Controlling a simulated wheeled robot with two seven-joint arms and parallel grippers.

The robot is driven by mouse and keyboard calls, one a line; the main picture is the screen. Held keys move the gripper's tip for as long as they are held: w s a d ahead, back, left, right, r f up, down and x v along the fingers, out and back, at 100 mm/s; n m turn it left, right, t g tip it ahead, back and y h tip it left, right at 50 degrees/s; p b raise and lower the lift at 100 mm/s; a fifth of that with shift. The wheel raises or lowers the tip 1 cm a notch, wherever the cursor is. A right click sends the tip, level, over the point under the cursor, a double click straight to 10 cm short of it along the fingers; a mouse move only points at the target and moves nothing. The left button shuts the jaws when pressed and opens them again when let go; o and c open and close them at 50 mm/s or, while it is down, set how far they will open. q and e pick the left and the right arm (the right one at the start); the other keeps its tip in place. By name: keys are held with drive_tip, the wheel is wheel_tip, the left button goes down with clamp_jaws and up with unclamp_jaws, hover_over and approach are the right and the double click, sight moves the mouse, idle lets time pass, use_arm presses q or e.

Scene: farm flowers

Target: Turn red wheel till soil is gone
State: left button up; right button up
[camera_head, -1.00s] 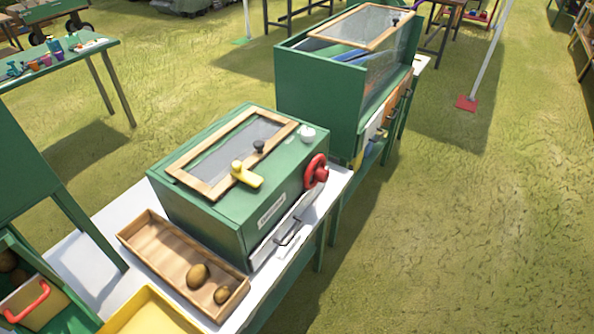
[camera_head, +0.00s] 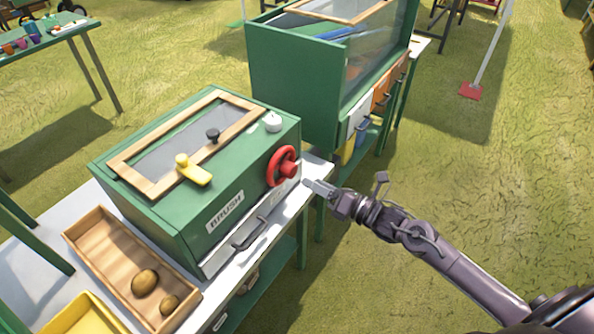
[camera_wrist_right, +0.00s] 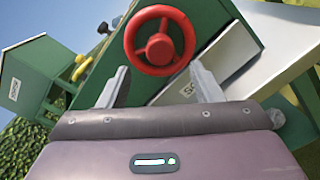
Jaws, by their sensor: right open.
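The red wheel (camera_head: 283,167) is on the front of the green box labelled BRUSH (camera_head: 237,183), near its right end. My right gripper (camera_head: 312,186) has come in from the right and is just right of the wheel, apart from it. In the right wrist view the wheel (camera_wrist_right: 160,40) shows ahead, between and beyond the two fingers of my open, empty right gripper (camera_wrist_right: 160,82). Two brown potatoes (camera_head: 146,281) lie in the wooden tray (camera_head: 93,224) in front of the box. Soil on them cannot be made out clearly. My left gripper is not in view.
The box has a framed glass lid, a yellow lever (camera_head: 193,170), a black knob (camera_head: 212,135), a white knob (camera_head: 272,121) and a front drawer handle (camera_head: 250,233). A larger green glass-sided cabinet (camera_head: 292,80) stands behind. A yellow tray (camera_head: 84,314) is at the lower left. Open grass lies right.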

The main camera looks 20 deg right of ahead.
sight(294, 173)
drive_tip(key=p+x, duration=0.1)
drive_tip(key=x, duration=0.6)
drive_tip(key=shift+w+a, duration=0.1)
drive_tip(key=shift+a, duration=0.05)
drive_tip(key=c, duration=1)
